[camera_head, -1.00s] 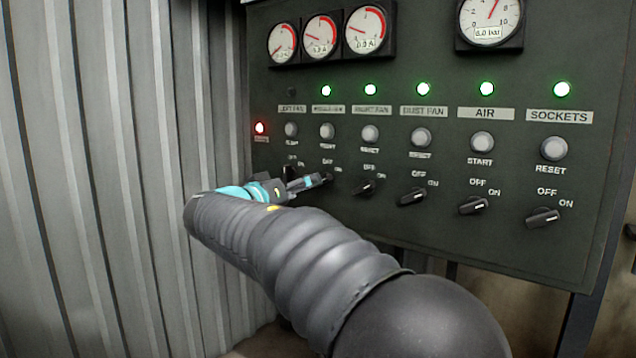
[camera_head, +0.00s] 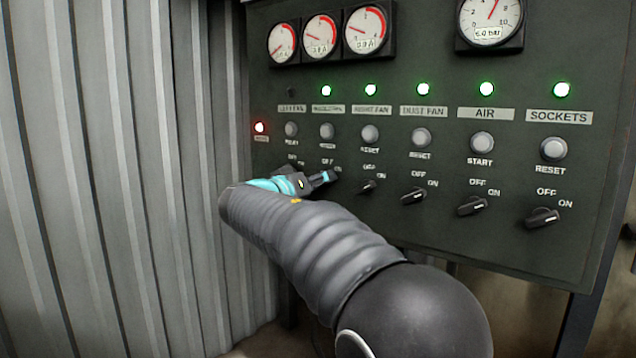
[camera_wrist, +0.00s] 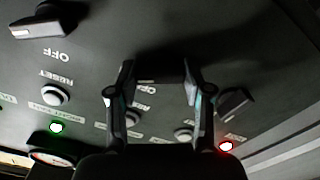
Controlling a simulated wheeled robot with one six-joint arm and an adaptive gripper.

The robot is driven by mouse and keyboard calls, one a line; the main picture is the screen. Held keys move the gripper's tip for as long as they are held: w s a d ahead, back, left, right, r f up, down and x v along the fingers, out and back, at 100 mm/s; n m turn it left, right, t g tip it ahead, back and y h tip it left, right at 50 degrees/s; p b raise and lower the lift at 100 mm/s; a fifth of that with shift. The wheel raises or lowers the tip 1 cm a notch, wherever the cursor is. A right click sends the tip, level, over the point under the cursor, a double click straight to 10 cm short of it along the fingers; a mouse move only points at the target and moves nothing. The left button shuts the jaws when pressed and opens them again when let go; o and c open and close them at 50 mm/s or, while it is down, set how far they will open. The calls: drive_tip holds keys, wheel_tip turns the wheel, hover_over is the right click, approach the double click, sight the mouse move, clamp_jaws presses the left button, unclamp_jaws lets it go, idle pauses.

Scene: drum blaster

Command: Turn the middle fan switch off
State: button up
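The middle fan column has a small blurred label (camera_head: 328,109), a lit green lamp (camera_head: 326,91) and a grey reset button (camera_head: 327,131). Its switch is mostly hidden by my gripper (camera_head: 322,179) in the head view. In the wrist view, which is upside down, my gripper (camera_wrist: 160,88) has its two fingers apart. A dark knob (camera_wrist: 160,68) in shadow shows between them, seemingly the middle fan switch. I cannot tell whether the fingers touch it, nor its exact angle.
The right fan switch (camera_head: 368,187) is close to the right of my gripper. The left fan switch (camera_wrist: 235,103) is just beside one finger in the wrist view. Further switches follow to the right, including the air switch (camera_head: 473,206). A corrugated wall (camera_head: 120,180) stands left.

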drive_tip(key=shift+c, duration=1)
drive_tip(key=shift+n, duration=0.3)
drive_tip(key=n+p, duration=0.3)
drive_tip(key=n, duration=0.8)
drive_tip(key=shift+n, duration=0.3)
drive_tip(key=o, duration=1.2)
drive_tip(key=shift+c, duration=0.2)
drive_tip(key=shift+a, duration=0.1)
drive_tip(key=v, duration=1.2)
